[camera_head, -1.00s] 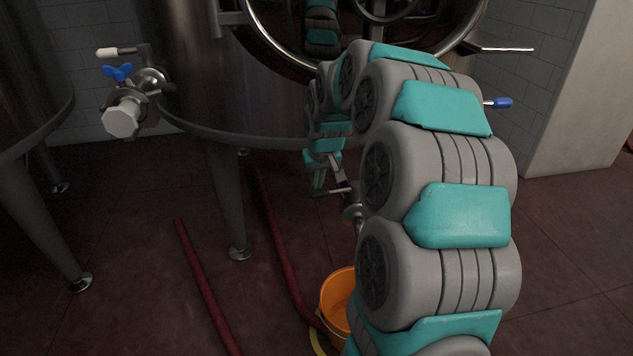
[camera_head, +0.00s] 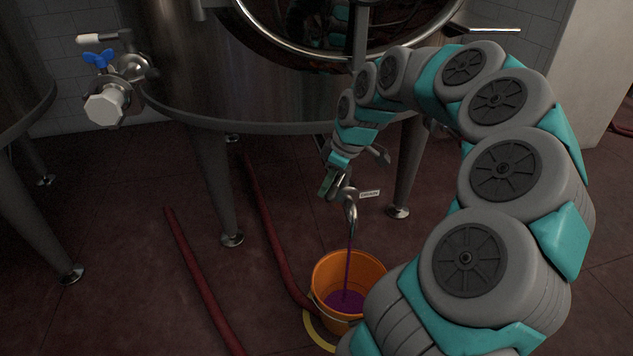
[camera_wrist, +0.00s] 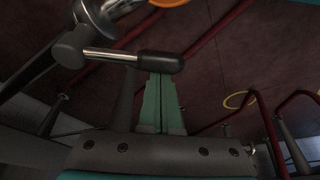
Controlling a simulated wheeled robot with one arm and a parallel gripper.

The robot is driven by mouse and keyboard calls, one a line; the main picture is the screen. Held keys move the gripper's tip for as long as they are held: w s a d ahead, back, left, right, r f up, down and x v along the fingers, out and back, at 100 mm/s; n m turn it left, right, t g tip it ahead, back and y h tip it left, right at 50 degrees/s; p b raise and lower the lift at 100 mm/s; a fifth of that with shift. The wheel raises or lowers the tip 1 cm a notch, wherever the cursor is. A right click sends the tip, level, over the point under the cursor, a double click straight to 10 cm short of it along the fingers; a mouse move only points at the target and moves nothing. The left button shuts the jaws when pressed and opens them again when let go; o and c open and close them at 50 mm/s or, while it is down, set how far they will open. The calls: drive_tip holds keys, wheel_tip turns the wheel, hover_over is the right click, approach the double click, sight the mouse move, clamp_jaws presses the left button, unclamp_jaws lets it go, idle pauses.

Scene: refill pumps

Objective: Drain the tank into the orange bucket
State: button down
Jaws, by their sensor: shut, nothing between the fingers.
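The steel tank (camera_head: 190,85) stands on legs at the back. Below it, a curved drain spout (camera_head: 351,212) beside a small "DRAIN" label (camera_head: 369,194) pours a thin purple stream. The stream falls into the orange bucket (camera_head: 333,273), which has purple liquid in its bottom. My gripper (camera_head: 325,192) is beside the spout's upper end. In the wrist view, its green fingers (camera_wrist: 160,78) are shut and empty. Their tips are close to a metal lever with a black grip (camera_wrist: 158,63); I cannot tell if they touch. The bucket's orange rim (camera_wrist: 168,2) shows at the top edge.
Dark red hoses (camera_head: 200,275) lie on the floor left of the bucket. A yellow ring (camera_head: 318,334) is on the floor at the bucket's base. A side valve with a blue handle (camera_head: 98,58) sticks out at the left. Another tank (camera_head: 22,75) stands far left.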

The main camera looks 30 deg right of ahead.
drive_tip(key=shift+s+d+n+g+y+b, duration=0.4)
drive_tip(key=shift+s+d+n, duration=1.25)
drive_tip(key=shift+n, duration=0.25)
